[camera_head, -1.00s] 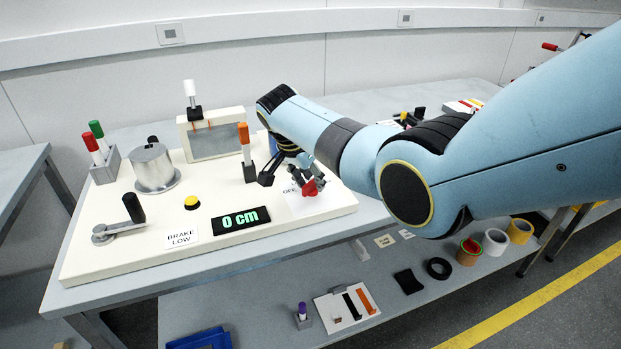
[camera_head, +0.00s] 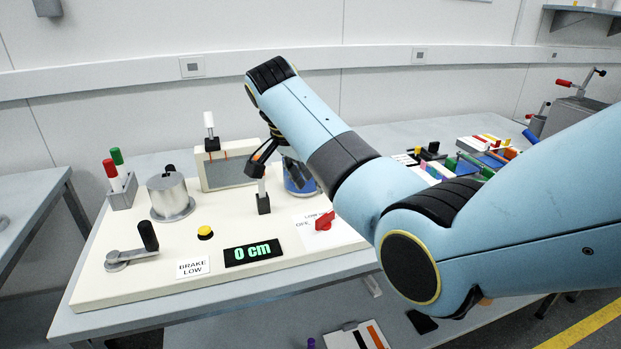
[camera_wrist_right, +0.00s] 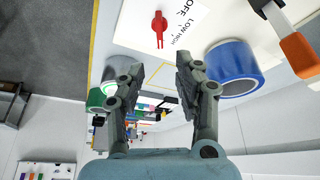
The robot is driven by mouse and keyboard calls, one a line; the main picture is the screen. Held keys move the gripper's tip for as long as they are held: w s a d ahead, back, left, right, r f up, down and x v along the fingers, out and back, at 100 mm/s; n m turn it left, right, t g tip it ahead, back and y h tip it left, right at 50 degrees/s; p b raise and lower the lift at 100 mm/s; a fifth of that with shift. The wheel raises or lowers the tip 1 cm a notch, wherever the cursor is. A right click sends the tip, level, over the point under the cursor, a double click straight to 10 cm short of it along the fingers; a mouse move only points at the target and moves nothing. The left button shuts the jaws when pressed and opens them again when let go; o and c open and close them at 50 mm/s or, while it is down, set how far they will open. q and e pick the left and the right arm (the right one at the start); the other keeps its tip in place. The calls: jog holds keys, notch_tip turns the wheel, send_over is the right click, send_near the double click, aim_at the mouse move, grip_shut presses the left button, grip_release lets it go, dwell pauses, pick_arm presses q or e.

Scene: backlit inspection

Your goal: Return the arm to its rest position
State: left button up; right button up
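My right arm reaches in from the right in the head view. Its gripper (camera_head: 264,158) is above the cream panel (camera_head: 130,285), partly hidden by my arm. In the right wrist view the gripper (camera_wrist_right: 161,72) is open, with nothing between its fingers. My left gripper is not in view.
On the panel are a red switch (camera_head: 325,221), a blue roll (camera_head: 298,180), a metal drum (camera_head: 170,196), a crank (camera_head: 130,255), a yellow button (camera_head: 205,232) and a display (camera_head: 251,252) reading 0 cm.

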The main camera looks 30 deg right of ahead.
dwell(0.3)
jog(key=s+f+n+t+y, duration=0.1)
jog(key=s+f+n, duration=0.6)
jog(key=s, duration=0.7)
jog(key=s+a+r+n+t+y, duration=0.15)
jog(key=s+n, duration=0.25)
jog(key=s, duration=0.6)
jog(key=s+a+r+n+y, duration=0.1)
jog(key=s+a+r+n, duration=0.3)
jog(key=s, duration=0.6)
jog(key=s+d+f+g+b, duration=0.15)
jog(key=f+b, duration=0.25)
jog(key=f, duration=1.3)
jog(key=d+f+b, duration=0.3)
jog(key=f, duration=1.5)
jog(key=s+f+b, duration=0.3)
jog(key=s+f, duration=0.6)
jog(key=f, duration=0.2)
jog(key=s+f+g+b, duration=0.1)
jog(key=s+f+b, duration=0.2)
jog(key=s+f, duration=0.6)
notch_tip(320, 180, down, 3)
jog(key=shift+s+d+f+b, duration=0.1)
jog(key=shift+s+d+b, duration=0.2)
jog(key=shift+s, duration=0.1)
